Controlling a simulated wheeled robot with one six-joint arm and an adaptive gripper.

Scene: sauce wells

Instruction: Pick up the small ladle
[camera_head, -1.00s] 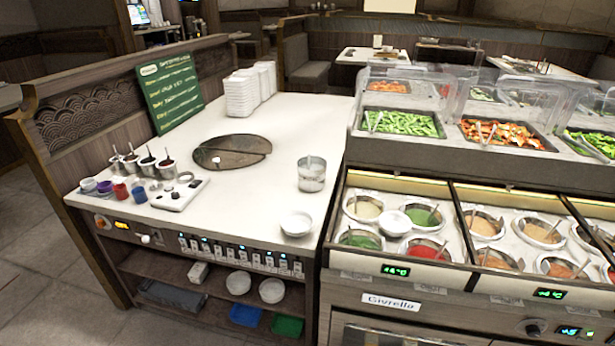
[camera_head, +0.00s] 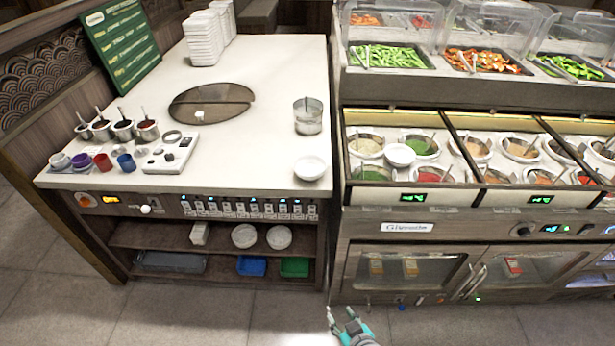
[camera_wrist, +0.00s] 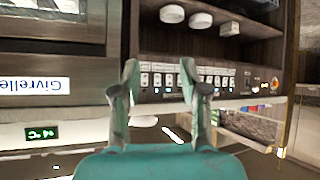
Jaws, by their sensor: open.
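Small ladle-like handles stick out of the sauce wells (camera_head: 430,172) on the right counter; I cannot tell which one is the small ladle. A metal pot (camera_head: 308,118) with a thin handle standing in it is on the white counter. Several small cups (camera_head: 123,130) with utensils stand at that counter's left. My gripper (camera_head: 341,313) is low in front of the counters, near the gap between them, far from these things. In the wrist view, my gripper (camera_wrist: 160,82) is open and empty, with its fingers apart, facing the counter fronts.
The white counter (camera_head: 255,150) has a round dark inset (camera_head: 212,103), a white bowl (camera_head: 310,168) near its front right and stacked white dishes (camera_head: 204,40) behind. A white bowl (camera_head: 399,155) sits among the wells. Clear guards cover the food trays. The floor in front is clear.

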